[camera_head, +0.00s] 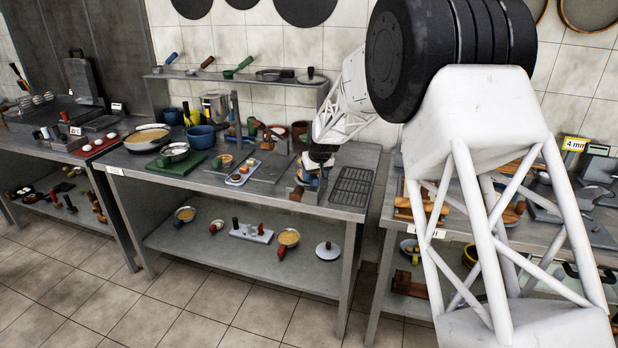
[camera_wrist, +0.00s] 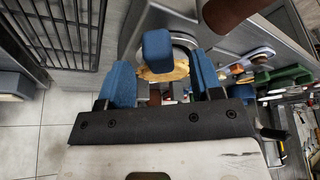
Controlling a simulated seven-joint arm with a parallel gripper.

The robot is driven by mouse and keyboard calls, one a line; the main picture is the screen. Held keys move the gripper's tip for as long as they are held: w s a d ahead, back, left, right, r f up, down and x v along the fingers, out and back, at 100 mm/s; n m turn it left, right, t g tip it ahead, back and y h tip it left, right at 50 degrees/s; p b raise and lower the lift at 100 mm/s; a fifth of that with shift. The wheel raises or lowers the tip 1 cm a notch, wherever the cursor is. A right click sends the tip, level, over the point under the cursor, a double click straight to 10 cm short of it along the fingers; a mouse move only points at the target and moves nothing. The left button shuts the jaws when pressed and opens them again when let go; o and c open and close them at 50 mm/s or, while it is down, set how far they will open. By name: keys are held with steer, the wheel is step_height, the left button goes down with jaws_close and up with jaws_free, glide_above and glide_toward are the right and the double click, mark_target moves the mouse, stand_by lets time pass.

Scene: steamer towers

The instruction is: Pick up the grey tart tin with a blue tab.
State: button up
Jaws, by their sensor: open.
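In the wrist view, a blue block-shaped tab (camera_wrist: 157,45) stands up between and just beyond my fingertips. Under it are a tan filling and a curved grey rim, which looks like the tart tin (camera_wrist: 183,40). My gripper (camera_wrist: 162,86) is open, with one blue finger on each side of the tab's line. I cannot tell whether a finger touches the tin. In the head view, my gripper (camera_head: 319,160) is low over the right part of the middle counter. The tin is small and partly hidden there.
A black wire rack (camera_head: 352,186) lies right of my gripper, near the counter's right end. A brown cylindrical handle (camera_wrist: 226,13) is close by in the wrist view. A light tray (camera_head: 240,175) with small items and a green board (camera_head: 172,167) are farther left.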

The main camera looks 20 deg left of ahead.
steer(key=shift+x, duration=1.3)
steer(key=shift+c, duration=0.4)
jaws_close()
steer(key=shift+r, duration=0.15)
steer(key=shift+r, duration=1.5)
steer(key=shift+s+d+r, duration=0.1)
steer(key=shift+s+r, duration=0.1)
steer(key=shift+s, duration=0.05)
steer(key=s+d, duration=0.3)
steer(key=s, duration=0.3)
steer(key=s+d+r, duration=0.1)
steer(key=s+d, duration=0.3)
steer(key=s, duration=0.3)
steer(key=shift+s+r, duration=0.2)
steer(key=shift+s, duration=0.15)
